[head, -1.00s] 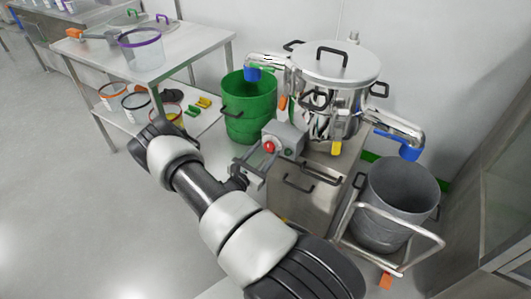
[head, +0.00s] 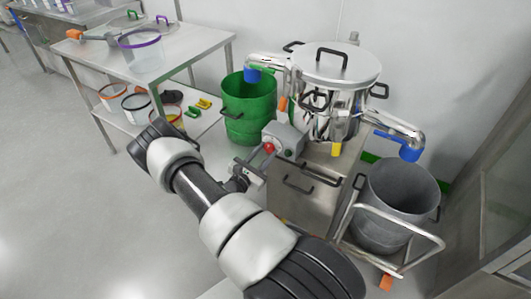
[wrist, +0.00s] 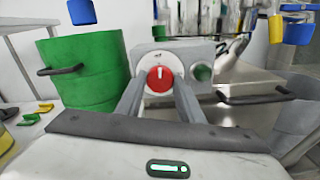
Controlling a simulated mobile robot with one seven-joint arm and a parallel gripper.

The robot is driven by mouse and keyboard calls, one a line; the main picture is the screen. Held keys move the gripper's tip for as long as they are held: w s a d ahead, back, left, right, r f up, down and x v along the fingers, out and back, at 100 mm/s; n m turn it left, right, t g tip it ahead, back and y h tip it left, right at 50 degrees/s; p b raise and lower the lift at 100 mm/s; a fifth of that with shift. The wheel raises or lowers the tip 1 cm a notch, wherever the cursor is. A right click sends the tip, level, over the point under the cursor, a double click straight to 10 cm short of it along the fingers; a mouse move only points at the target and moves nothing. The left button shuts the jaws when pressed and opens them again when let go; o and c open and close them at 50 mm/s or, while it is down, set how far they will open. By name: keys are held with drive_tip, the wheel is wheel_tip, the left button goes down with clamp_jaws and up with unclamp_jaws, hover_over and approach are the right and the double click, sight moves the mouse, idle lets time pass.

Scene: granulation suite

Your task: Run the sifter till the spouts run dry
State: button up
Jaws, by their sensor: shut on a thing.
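The sifter (head: 341,68) is a steel drum with a handled lid, standing on a steel cabinet (head: 305,195). Its left spout (head: 265,60) ends in a blue sleeve over a green bin (head: 245,112). Its right spout (head: 399,129) ends in a blue sleeve over a grey bin (head: 397,200). No material shows falling from either spout. A grey control box (head: 286,137) carries a red knob (wrist: 159,79) and a green button (wrist: 202,73). The knob's white mark points up. My gripper (wrist: 160,88) is shut on the red knob, one finger on each side.
The grey bin sits on a wheeled trolley with a tubular rail (head: 400,233). A steel table (head: 150,55) at left holds a clear purple-rimmed tub (head: 141,50); more tubs and clips lie on its lower shelf. Floor at left is clear.

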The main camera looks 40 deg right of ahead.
drive_tip(key=m, duration=0.3)
drive_tip(key=shift+m, duration=0.4)
drive_tip(key=m, duration=0.4)
drive_tip(key=shift+a+m+p, duration=0.1)
drive_tip(key=shift+m+p, duration=0.2)
drive_tip(key=shift+p, duration=0.1)
drive_tip(key=m+p, duration=0.1)
drive_tip(key=m, duration=0.3)
drive_tip(key=shift+m, duration=0.3)
drive_tip(key=shift+m+p, duration=0.5)
drive_tip(key=shift+m, duration=1.4)
drive_tip(key=shift+w, duration=0.1)
drive_tip(key=o, duration=1.1)
drive_tip(key=shift+c, duration=0.2)
drive_tip(key=p+v, duration=0.1)
drive_tip(key=v, duration=1.6)
drive_tip(key=shift+a+p, duration=0.2)
drive_tip(key=shift+p, duration=0.15)
